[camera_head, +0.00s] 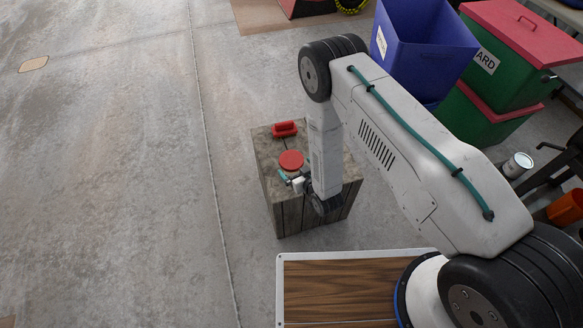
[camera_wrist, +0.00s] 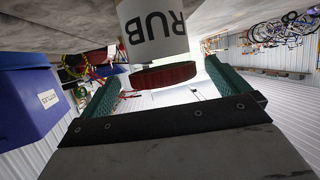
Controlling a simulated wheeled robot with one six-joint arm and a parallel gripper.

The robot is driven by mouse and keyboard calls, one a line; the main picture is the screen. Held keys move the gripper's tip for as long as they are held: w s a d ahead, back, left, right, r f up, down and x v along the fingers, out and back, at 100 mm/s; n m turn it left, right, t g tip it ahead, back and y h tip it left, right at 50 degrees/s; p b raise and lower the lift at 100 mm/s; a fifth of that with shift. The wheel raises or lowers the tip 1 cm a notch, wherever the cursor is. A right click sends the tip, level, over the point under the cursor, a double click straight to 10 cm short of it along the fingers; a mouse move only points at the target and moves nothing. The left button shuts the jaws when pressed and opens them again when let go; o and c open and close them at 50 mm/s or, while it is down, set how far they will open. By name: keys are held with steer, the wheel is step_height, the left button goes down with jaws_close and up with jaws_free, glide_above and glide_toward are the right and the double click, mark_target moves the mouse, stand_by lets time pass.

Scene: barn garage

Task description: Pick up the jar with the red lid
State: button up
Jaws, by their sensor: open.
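The jar with the red lid (camera_head: 291,160) stands upright on a wooden crate (camera_head: 285,215). In the head view mostly its lid shows. In the wrist view, which is upside down, its white body with the dark letters "RUB" (camera_wrist: 153,28) and its red lid (camera_wrist: 163,75) are close ahead. My gripper (camera_head: 286,178) is beside the jar, on its near side, at about lid height. In the wrist view its green fingers (camera_wrist: 164,78) are apart, with the lid showing in the gap between them. Contact with the jar cannot be made out.
A red object with a handle (camera_head: 285,129) lies behind the jar on the crate. A blue bin (camera_head: 425,50) and green bins with red lids (camera_head: 500,65) stand at the upper right. A paint can (camera_head: 517,165) is at the right.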

mark_target(292, 162)
steer(key=x, duration=0.4)
steer(key=shift+w+a, duration=0.1)
steer(key=shift+w, duration=0.15)
steer(key=c, duration=1.1)
steer(key=shift+r, duration=0.1)
